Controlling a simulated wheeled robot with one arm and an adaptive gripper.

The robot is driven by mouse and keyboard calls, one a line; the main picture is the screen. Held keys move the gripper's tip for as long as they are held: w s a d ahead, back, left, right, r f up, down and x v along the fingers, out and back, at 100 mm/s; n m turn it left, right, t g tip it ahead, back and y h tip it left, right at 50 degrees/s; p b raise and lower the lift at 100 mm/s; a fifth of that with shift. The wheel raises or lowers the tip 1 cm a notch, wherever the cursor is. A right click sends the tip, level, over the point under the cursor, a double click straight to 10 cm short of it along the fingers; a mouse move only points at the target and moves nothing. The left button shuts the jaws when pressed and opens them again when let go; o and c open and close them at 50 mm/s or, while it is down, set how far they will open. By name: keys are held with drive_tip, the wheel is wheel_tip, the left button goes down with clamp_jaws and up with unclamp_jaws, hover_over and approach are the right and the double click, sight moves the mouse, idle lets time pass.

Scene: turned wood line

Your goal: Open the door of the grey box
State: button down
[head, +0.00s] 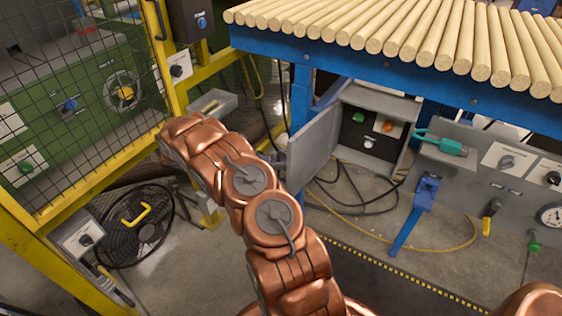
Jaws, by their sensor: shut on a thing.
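The grey box (382,98) is mounted under the blue-framed table, right of centre. Its door (316,140) stands wide open, swung out to the left. Inside the box, a dark panel carries a green (359,117), an orange (388,127) and a white button (368,143). My copper arm reaches up from the bottom, bends, and comes round to the door's left edge. My gripper (278,157) is at that free edge, mostly hidden behind my arm, and is shut on the door. The exact grip point is hidden.
Wooden rods (420,35) lie on the table above the box. A yellow mesh fence (85,90) stands at left, with a black fan (138,222) below. Cables lie on the floor under the box. A grey panel (490,180) with knobs and a gauge is at right.

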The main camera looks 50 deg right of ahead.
drive_tip(key=c, duration=1.2)
unclamp_jaws()
drive_tip(key=shift+r, duration=0.1)
drive_tip(key=shift+w+a+r+p, duration=0.1)
drive_tip(key=shift+a+r+p, duration=0.05)
drive_tip(key=shift+p, duration=0.2)
drive_tip(key=s+a+r+m+t+y+p, duration=0.2)
drive_tip(key=s+a+r+t+p, duration=0.15)
drive_tip(key=a+r, duration=0.4)
drive_tip(key=s+a+r+m+t+y+p, duration=0.25)
drive_tip(key=a+r+p, duration=0.2)
drive_tip(key=r, duration=0.65)
drive_tip(key=s+a+r+m+t+y+p, duration=0.1)
drive_tip(key=s+a+r+t+y+p, duration=0.1)
drive_tip(key=s+a, duration=0.3)
drive_tip(key=s+a+r+m+t+y+p, duration=0.1)
drive_tip(key=s+a+r, duration=0.3)
drive_tip(key=a, duration=0.5)
drive_tip(key=s+a+r+m+t+y+p, duration=0.1)
drive_tip(key=s+a+r+t+y+p, duration=0.2)
drive_tip(key=s+a, duration=0.3)
drive_tip(key=shift+s+a+r+t, duration=0.3)
drive_tip(key=shift+s+a, duration=0.1)
drive_tip(key=shift+a, duration=0.25)
